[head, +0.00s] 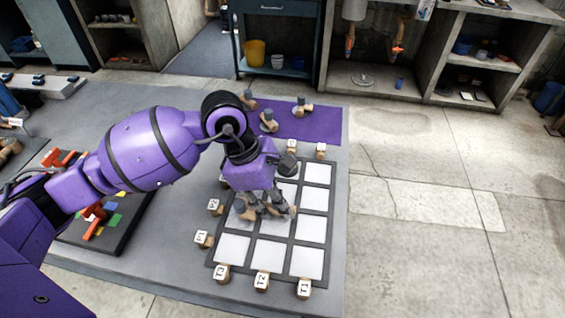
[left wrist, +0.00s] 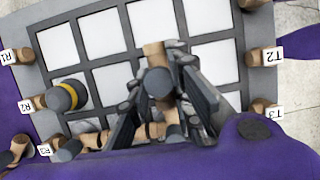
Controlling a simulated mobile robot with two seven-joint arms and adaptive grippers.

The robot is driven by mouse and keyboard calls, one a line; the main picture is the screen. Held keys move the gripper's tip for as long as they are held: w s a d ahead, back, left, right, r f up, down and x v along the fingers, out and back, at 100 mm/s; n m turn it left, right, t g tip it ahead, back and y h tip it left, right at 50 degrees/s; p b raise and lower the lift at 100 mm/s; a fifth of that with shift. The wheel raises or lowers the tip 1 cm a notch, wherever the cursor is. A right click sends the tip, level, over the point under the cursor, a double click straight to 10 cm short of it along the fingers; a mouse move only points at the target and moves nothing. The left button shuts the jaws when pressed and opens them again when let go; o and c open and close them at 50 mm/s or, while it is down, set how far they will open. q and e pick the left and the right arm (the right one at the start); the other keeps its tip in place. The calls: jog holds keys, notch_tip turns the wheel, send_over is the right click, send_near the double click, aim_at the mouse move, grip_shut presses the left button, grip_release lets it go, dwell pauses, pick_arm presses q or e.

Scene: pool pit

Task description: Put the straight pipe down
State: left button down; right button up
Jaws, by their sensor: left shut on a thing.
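My left gripper (head: 268,206) is low over the grid board (head: 310,228), shut on the straight pipe. The left wrist view shows the pipe (left wrist: 158,80) between the two fingers (left wrist: 160,108), with a wood-coloured body and darker end. The fingers hide much of it, and I cannot tell whether it touches the board. A grey fitting with a yellow band (left wrist: 62,96) stands on the board in the left wrist view. My right gripper is not in view.
Labelled wooden posts (head: 262,282) edge the board. Several pipe fittings (head: 268,122) stand on a purple mat (head: 322,125) behind it. A dark tray (head: 118,228) with coloured blocks lies left. Several white cells (head: 309,262) are bare.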

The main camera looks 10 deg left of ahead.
aim_at(269, 205)
pick_arm(q)
jog(key=shift+a+f, duration=0.2)
jog(key=shift+f, duration=0.05)
jog(key=shift+a+f, duration=0.1)
jog(key=shift+f, duration=1.5)
jog(key=shift+f, duration=0.2)
jog(key=c, duration=1.6)
grip_release()
jog(key=shift+r, duration=0.1)
jog(key=v, duration=1.2)
jog(key=shift+r, duration=0.15)
